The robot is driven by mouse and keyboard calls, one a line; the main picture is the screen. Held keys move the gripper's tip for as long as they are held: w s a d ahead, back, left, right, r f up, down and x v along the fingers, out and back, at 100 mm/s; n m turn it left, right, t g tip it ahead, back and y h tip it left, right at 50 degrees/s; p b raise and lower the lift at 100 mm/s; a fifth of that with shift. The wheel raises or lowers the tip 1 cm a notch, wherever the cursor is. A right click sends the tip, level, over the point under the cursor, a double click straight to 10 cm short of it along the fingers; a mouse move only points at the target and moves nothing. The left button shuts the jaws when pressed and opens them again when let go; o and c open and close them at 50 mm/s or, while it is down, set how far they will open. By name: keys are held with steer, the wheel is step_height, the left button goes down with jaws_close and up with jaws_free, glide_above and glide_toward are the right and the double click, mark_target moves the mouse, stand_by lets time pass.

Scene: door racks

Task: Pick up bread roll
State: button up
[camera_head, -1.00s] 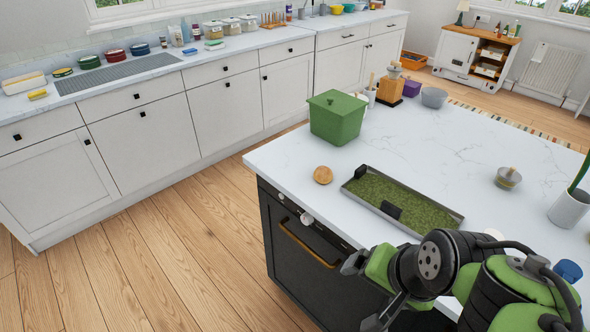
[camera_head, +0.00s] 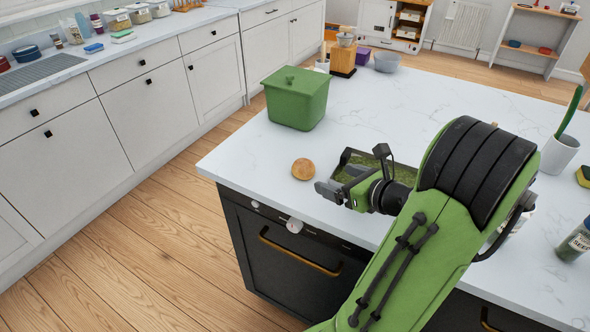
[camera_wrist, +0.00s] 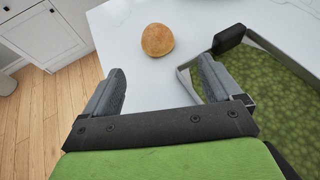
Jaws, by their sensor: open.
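The bread roll (camera_head: 302,169) is round and golden brown. It lies on the white marble worktop near its front left corner, left of the green tray. In the wrist view the roll (camera_wrist: 157,40) lies beyond the fingertips, roughly midway between them and a little apart from them. My gripper (camera_head: 324,189) is open and empty, just to the right and near side of the roll. Its two grey fingers show in the wrist view (camera_wrist: 162,80), spread wide. No part of the roll is hidden in either view.
A tray with green filling and dark handles (camera_wrist: 281,95) lies close to my right finger. A green lidded box (camera_head: 297,98) stands behind the roll. The worktop (camera_head: 240,158) is bare left of the roll, up to its edge above the oven (camera_head: 285,250).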

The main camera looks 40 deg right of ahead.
mark_target(310, 170)
steer(key=b+x, duration=0.1)
steer(key=x, duration=0.5)
steer(key=shift+w+a+f, duration=0.1)
steer(key=shift+f, duration=0.1)
steer(key=b+x, duration=0.2)
steer(key=x, duration=0.3)
steer(key=shift+w+a, duration=0.15)
steer(key=shift+w, duration=0.2)
steer(key=shift+r, duration=0.1)
steer(key=c, duration=1.1)
